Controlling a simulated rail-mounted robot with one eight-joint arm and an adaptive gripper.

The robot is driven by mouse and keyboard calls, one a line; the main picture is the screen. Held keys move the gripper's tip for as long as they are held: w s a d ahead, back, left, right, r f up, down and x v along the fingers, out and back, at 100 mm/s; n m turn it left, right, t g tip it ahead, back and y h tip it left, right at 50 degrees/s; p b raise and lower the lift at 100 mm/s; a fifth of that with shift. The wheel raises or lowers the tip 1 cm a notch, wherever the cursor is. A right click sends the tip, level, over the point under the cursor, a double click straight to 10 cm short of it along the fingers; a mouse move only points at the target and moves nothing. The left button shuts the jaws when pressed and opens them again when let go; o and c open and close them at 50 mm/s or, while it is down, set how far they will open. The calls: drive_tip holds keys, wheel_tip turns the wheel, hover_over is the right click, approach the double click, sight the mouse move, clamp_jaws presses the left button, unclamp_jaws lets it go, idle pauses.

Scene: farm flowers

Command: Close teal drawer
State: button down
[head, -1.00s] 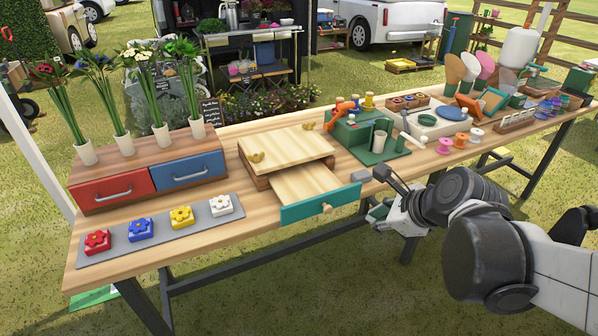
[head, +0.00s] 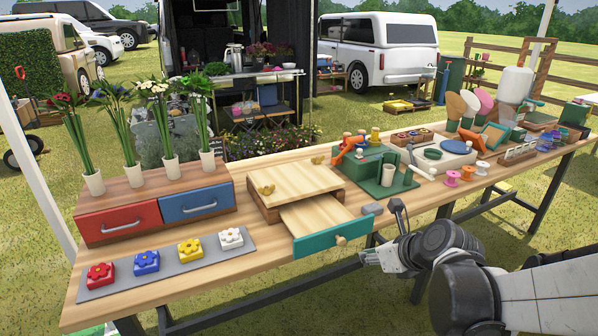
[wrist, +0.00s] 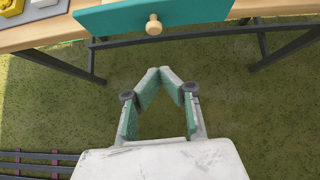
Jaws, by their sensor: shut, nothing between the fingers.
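The teal drawer (head: 333,238) is pulled out of a light wooden box (head: 296,186) on the table. Its teal front has a round wooden knob and hangs near the table's front edge. In the wrist view the teal front (wrist: 190,14) and its knob (wrist: 154,25) are at the top. My gripper (head: 366,257) is just right of and below the drawer front in the head view, in front of the table. In the wrist view its fingertips (wrist: 160,72) meet with nothing between them, apart from the knob.
A red drawer (head: 118,219) and a blue drawer (head: 197,203) sit shut at the left, beneath flowers in white vases. A grey mat (head: 120,283) holds several flower blocks. A green tool caddy (head: 385,188) stands right of the box. Grass lies open before the table.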

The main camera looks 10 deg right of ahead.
drive_tip(key=w+a+f+b, duration=0.1)
drive_tip(key=w+a+f, duration=0.1)
drive_tip(key=w, duration=0.4)
drive_tip(key=shift+w+a+f+b, duration=0.15)
drive_tip(key=shift+a+f+b, duration=0.1)
drive_tip(key=shift+a+b, duration=0.05)
